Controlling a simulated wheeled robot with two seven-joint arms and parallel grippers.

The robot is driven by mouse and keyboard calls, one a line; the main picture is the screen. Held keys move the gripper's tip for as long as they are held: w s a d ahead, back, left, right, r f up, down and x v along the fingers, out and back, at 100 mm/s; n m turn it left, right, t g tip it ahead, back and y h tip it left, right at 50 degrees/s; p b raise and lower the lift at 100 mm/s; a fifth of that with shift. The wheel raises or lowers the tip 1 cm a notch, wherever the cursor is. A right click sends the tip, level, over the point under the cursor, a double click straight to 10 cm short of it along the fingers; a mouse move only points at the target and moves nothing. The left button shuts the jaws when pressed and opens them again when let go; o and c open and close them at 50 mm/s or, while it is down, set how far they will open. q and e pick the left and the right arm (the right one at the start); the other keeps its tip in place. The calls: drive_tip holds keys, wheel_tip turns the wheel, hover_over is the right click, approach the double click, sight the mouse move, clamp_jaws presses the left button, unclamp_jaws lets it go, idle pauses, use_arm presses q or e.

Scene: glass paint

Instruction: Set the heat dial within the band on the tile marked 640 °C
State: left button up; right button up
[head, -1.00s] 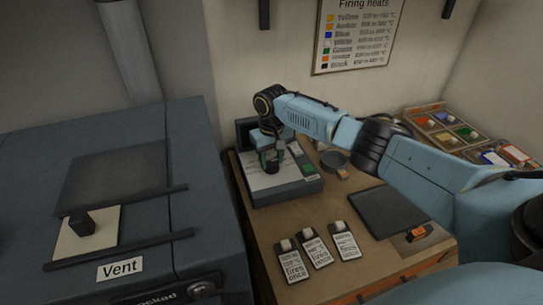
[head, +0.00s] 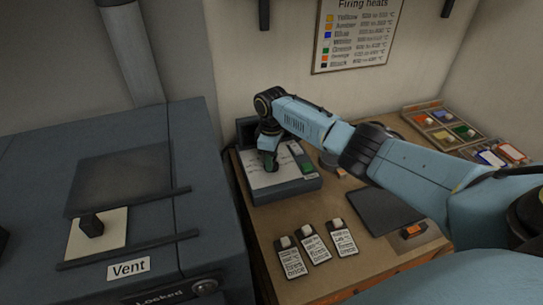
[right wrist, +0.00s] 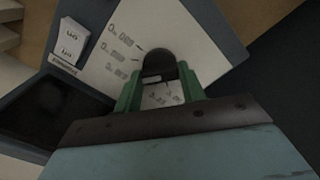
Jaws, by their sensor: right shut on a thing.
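The controller box (head: 285,191) stands on the wooden bench beside the kiln, with a pale marked dial panel on top. My right gripper (head: 268,162) points down over this panel. In the right wrist view its green fingers (right wrist: 160,88) are shut on a dark round dial knob (right wrist: 158,63). Printed marks surround the knob on the pale panel (right wrist: 200,50), too blurred to read. A small white tile (right wrist: 70,42) sits at the box's edge, its writing unreadable. The dial's pointer is not clear to me. My left gripper is not in view.
The grey kiln (head: 165,225) with a vent slider (head: 91,226) fills the left. Several white tags (head: 315,246) lie at the bench front, beside a dark mat (head: 385,211). A "Firing heats" chart (head: 352,35) hangs behind. A color tray (head: 440,128) stands back right.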

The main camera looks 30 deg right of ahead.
drive_tip(key=shift+n, duration=0.5)
drive_tip(key=o, duration=1)
wheel_tip(320, 180, up, 14)
drive_tip(key=shift+f, duration=0.25)
idle(0.3)
